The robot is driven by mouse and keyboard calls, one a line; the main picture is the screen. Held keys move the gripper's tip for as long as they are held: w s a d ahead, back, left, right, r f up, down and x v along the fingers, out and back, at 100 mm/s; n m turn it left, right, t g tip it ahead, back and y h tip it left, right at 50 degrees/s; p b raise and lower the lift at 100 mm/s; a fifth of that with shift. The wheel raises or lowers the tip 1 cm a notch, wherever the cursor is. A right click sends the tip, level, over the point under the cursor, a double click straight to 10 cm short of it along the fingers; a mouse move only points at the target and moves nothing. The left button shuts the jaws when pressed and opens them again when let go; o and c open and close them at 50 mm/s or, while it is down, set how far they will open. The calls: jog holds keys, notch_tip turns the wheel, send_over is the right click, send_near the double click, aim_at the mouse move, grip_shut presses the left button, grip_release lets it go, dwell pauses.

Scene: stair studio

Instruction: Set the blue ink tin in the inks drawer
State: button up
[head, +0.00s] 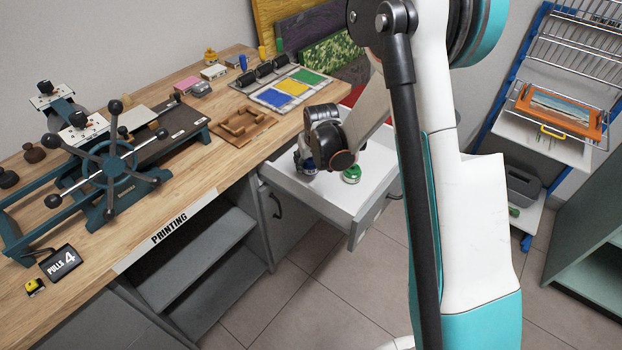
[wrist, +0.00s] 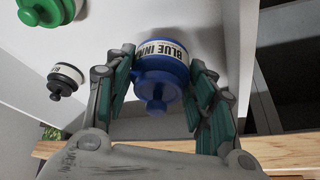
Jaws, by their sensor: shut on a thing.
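The inks drawer (head: 325,204) is pulled open below the bench top, with a white interior. My gripper (head: 310,168) is down inside the drawer near its left side. In the wrist view my gripper (wrist: 162,85) is shut on the blue ink tin (wrist: 160,68), with a finger on each side and its "BLUE INK" label partly showing. In the head view the tin is mostly hidden behind my gripper. I cannot tell whether the tin touches the drawer floor. A green tin (head: 351,174) stands in the drawer to the right; it also shows in the wrist view (wrist: 45,12).
A small black tin (wrist: 66,76) is also in the drawer, apart from the blue one. The wooden bench (head: 205,155) holds a teal press (head: 105,165), a wooden tray (head: 241,124) and colour swatches (head: 292,87). A drying rack (head: 560,110) stands at the right.

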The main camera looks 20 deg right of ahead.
jog(key=shift+f+b, duration=0.95)
jog(key=shift+f, duration=1.85)
jog(key=shift+f, duration=0.15)
jog(key=o, duration=1.1)
jog(key=shift+c, duration=0.2)
jog(key=s+p+v, duration=0.1)
jog(key=p+v, duration=0.3)
jog(key=v, duration=2)
jog(key=s+r+t, duration=0.1)
jog(key=s+r, duration=0.4)
jog(key=s, duration=0.6)
jog(key=s+r+t, duration=0.1)
jog(key=s+r, duration=0.4)
jog(key=s, duration=0.6)
jog(key=shift+s+d+r+t, duration=0.2)
jog(key=shift+r+t, duration=0.15)
jog(key=shift+t, duration=0.05)
